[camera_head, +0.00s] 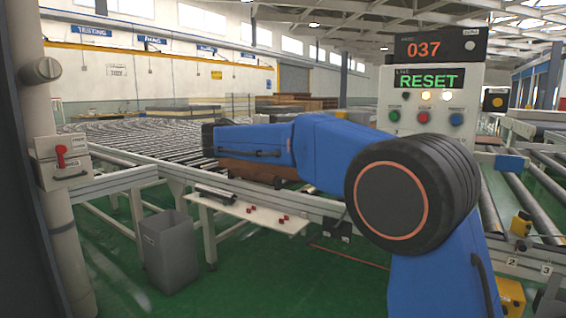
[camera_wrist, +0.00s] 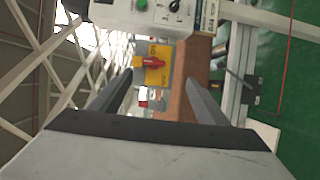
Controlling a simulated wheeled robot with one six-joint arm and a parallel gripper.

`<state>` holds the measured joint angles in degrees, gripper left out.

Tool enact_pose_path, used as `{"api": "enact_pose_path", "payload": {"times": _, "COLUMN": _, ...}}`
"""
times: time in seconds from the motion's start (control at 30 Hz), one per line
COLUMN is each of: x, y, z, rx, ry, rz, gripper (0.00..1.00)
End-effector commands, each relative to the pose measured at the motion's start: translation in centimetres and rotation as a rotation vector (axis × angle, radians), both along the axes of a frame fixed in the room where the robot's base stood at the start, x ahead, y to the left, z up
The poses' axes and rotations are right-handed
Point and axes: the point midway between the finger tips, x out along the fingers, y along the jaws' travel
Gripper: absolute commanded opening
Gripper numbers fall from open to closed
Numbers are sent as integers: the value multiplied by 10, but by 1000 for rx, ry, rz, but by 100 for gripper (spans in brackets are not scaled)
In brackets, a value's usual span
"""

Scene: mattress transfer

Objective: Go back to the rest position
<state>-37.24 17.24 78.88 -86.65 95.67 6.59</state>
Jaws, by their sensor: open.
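My blue arm fills the middle and right of the head view. Its fingers are not visible there. In the wrist view my gripper (camera_wrist: 158,82) shows two dark fingers spread apart, with nothing held between them. Beyond the fingers are a yellow plate with a red rotary handle (camera_wrist: 152,62) and a brown surface (camera_wrist: 185,75). I cannot tell the gap between the fingers and these. The control panel (camera_head: 432,78) in the head view reads RESET under a display showing 037. No mattress can be made out.
A roller conveyor (camera_head: 110,133) runs behind the arm at left. A small shelf (camera_head: 235,208) with red pieces juts from its front. A grey bin (camera_head: 171,250) stands below on the green floor. A box with a red lever (camera_head: 60,158) is on the left post. More rollers (camera_head: 535,205) lie at right.

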Motion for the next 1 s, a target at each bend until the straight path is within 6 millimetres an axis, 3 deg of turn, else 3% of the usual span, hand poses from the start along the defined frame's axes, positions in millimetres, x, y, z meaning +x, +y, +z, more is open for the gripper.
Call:
{"api": "enact_pose_path", "payload": {"times": 0.27, "x": -47, "y": -99, "z": -33, "rx": 183, "ry": 136, "rz": -20, "gripper": 69}}
{"api": "enact_pose_path", "payload": {"times": 0.5, "x": -109, "y": -168, "z": -77, "rx": 379, "ry": 234, "rz": -33, "gripper": 69}}
{"api": "enact_pose_path", "payload": {"times": 0.7, "x": -170, "y": -209, "z": -119, "rx": 555, "ry": 285, "rz": -46, "gripper": 69}}
{"api": "enact_pose_path", "payload": {"times": 1.0, "x": -268, "y": -242, "z": -186, "rx": 830, "ry": 313, "rz": -64, "gripper": 69}}
